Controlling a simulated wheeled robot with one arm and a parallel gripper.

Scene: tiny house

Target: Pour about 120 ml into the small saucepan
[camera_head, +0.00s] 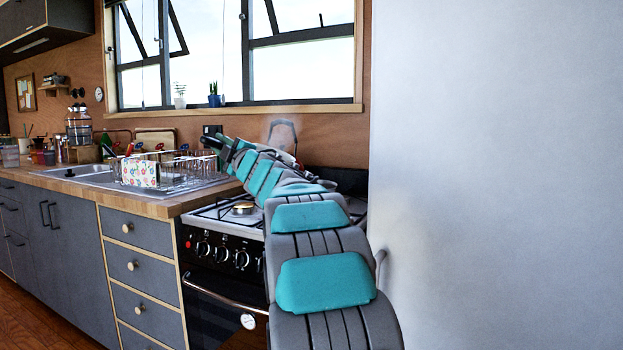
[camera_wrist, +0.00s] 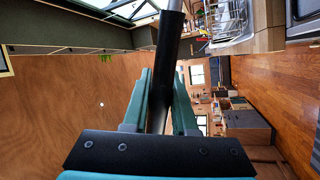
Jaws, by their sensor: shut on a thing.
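My gripper (camera_wrist: 161,92) is shut on a black handle (camera_wrist: 169,45) in the wrist view. The handle runs up between the two teal fingers, with bare metal at its top end. The body of the held thing is outside that view, so I cannot tell what it is. In the head view my gripper (camera_head: 219,144) is over the left side of the stove, near the dish rack, and what it holds is not clear. A kettle-like thing with a looped dark handle (camera_head: 283,124) shows behind my arm. I cannot make out the small saucepan; my arm hides much of the stove.
The stove (camera_head: 222,225) has a bare front-left burner (camera_head: 243,208). A dish rack (camera_head: 185,178) with glasses and a floral cloth (camera_head: 139,172) stands left of it, beside the sink (camera_head: 85,172). A large pale wall or panel (camera_head: 490,180) closes off the right.

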